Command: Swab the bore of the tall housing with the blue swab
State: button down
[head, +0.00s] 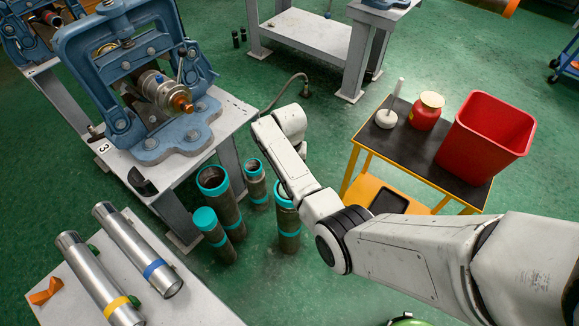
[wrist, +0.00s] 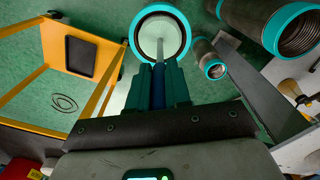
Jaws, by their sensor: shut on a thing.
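In the wrist view, my gripper (wrist: 158,88) is shut on the blue swab (wrist: 159,71), whose blue shaft shows between the fingers. A pale part lies ahead of the shaft, inside the outline of the teal-rimmed mouth of a housing (wrist: 187,34). I cannot tell how deep it sits or whether it touches the bore wall. In the head view, this seems to be the housing (head: 288,222) standing on the floor, its top partly covered by my arm. My gripper is hidden in the head view.
Other teal-capped housings (head: 229,205) stand close to the left. A vise bench (head: 225,120) is beyond them. A yellow cart (head: 350,172) on the right carries a red bin (head: 483,138), a red jar (head: 426,112) and a white stand (head: 386,119). Metal pipes (head: 135,245) lie on the front-left table.

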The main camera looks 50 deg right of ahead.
jog(key=shift+f+b, duration=0.9)
jog(key=shift+f, duration=0.3)
jog(key=shift+r, duration=0.15)
jog(key=shift+r+n+p, duration=0.65)
jog(key=shift+n+p, duration=0.45)
jog(key=shift+n, duration=0.2)
jog(key=shift+r+n+p, duration=0.35)
jog(key=shift+n+p, duration=0.2)
jog(key=shift+n, duration=0.45)
jog(key=shift+f, duration=0.1)
jog(key=m, duration=0.2)
jog(key=f+m, duration=0.1)
jog(key=m, duration=0.3)
jog(key=f+m+b, duration=0.1)
jog(key=m, duration=0.2)
jog(key=shift+w+f, duration=0.1)
